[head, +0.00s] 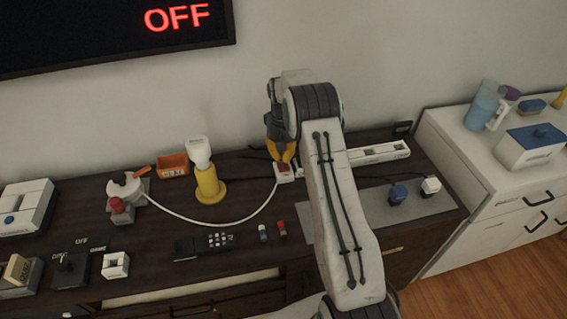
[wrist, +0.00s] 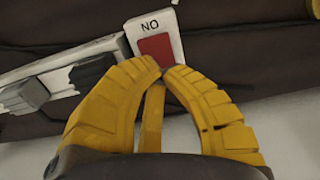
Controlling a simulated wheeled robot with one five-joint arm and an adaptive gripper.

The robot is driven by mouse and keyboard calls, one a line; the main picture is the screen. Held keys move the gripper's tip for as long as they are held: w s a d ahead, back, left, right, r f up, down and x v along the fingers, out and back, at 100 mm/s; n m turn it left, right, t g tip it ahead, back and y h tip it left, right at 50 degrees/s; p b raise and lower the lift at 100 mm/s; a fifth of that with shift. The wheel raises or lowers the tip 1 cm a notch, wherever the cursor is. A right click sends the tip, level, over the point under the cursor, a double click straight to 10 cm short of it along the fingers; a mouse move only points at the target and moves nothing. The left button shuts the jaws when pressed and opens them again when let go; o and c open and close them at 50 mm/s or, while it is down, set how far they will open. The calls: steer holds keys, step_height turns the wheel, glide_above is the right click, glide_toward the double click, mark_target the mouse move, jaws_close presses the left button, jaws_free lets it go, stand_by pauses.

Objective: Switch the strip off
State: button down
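The white power strip (head: 380,153) lies along the back of the dark table, partly hidden behind my arm. Its left end carries a red switch (head: 284,168), which shows close up in the wrist view (wrist: 157,47) with a label that reads "NO" in that picture. A grey block and a dark block sit on the strip (wrist: 50,68) there. My yellow gripper (head: 286,160) points down at the switch end. In the wrist view its fingertips (wrist: 163,72) meet right at the edge of the red switch, holding nothing. Whether they touch it is unclear.
A wall screen (head: 180,18) reads "OFF" in red. A yellow-based lamp (head: 208,185) stands left of my gripper, with a white cable in front. A blue plug (head: 398,194) and a white plug (head: 431,186) stand on a grey mat. A remote (head: 205,243) lies in front.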

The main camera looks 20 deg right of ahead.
mark_target(282, 163)
steer(key=shift+r+p, duration=1.25)
steer(key=shift+r, duration=0.9)
